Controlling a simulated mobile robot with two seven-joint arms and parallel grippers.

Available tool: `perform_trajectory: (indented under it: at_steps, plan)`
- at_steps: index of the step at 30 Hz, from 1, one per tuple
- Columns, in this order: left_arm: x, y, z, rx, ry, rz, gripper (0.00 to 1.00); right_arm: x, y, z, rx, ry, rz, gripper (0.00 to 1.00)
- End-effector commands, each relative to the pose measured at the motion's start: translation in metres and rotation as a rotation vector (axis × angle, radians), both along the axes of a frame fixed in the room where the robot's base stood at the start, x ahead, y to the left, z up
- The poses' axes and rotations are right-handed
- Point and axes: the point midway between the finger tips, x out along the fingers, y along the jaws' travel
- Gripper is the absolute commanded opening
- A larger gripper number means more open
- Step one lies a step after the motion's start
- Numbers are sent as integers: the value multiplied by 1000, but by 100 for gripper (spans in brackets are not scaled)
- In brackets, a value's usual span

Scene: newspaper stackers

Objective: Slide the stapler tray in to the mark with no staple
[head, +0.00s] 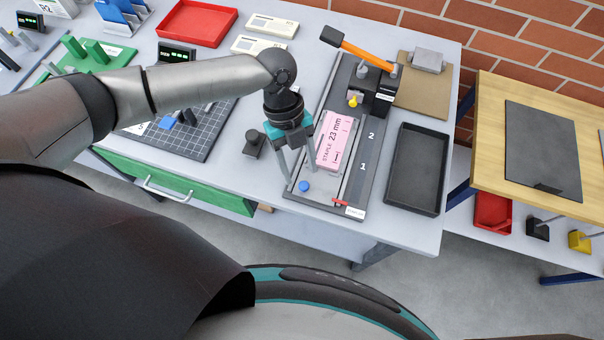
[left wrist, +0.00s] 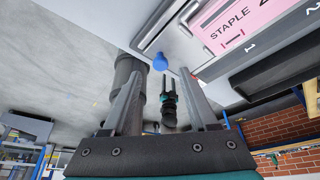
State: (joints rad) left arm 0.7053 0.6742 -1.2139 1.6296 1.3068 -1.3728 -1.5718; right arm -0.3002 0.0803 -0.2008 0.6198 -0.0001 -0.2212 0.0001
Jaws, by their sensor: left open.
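The stapler tray (head: 318,186) is a light grey slide with a blue knob (head: 304,186) at its front end. It carries a pink sheet (head: 335,141) reading "STAPLE 23 mm". The stapler (head: 378,84), black with an orange handle (head: 355,50), stands behind it. A dark rail with marks 1 (head: 363,166) and 2 (head: 371,135) runs along the tray's right side. My left gripper (head: 302,178) is open, with its fingers pointing down just above the blue knob. In the left wrist view the knob (left wrist: 160,61) shows between the fingertips.
A red piece (head: 340,202) lies at the rail's front end. An empty black tray (head: 417,169) is to the right. A small dark block (head: 254,143) stands left of the tray. A green drawer (head: 175,184) is under the table's front edge.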

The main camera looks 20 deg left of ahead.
Motion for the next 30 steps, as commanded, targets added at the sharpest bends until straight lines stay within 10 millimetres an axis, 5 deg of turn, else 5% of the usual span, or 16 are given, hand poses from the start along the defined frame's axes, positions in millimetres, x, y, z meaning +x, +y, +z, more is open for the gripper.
perform_trajectory:
  at_steps: [6,18,30]
  plan:
    - [-8,-8,-26,0,2,1,59,5,2,0,2,-10,-1,50]
    - [-10,-9,-32,0,-1,0,59,4,1,0,2,-8,-2,50]
    - [-9,-9,-32,0,-1,0,14,0,1,0,1,-1,-2,50]
